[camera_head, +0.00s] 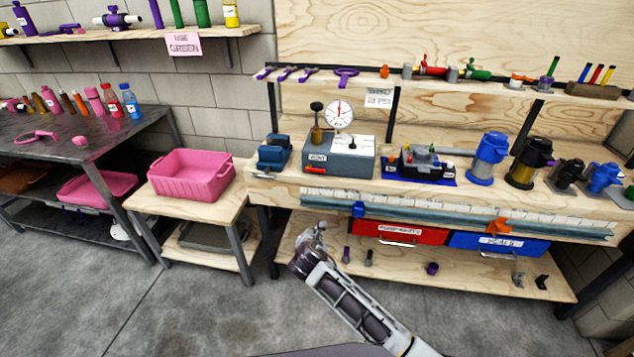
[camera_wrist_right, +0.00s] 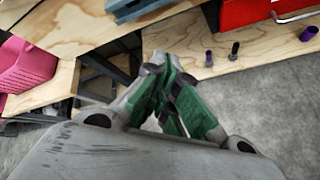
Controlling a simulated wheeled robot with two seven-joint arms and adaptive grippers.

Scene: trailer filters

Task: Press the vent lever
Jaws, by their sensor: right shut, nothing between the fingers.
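A grey box (camera_head: 340,158) with a white dial gauge (camera_head: 339,114) stands on the workbench, left of centre. A small white label that seems to read "VENT" is on its front. A red lever (camera_head: 315,170) sticks out low on that front, below the label. My right gripper (camera_head: 318,232) is below and in front of the bench edge, well under the lever and apart from it. In the right wrist view its green-padded fingers (camera_wrist_right: 172,75) are together and empty. The lever does not show in that view. My left gripper is not in view.
The workbench front edge carries a blue-grey rail (camera_head: 450,217) above my right gripper. Red (camera_head: 399,233) and blue (camera_head: 497,244) drawers hang below it. A pink bin (camera_head: 190,175) stands on a low table to the left. A blue device (camera_head: 274,152) sits beside the grey box.

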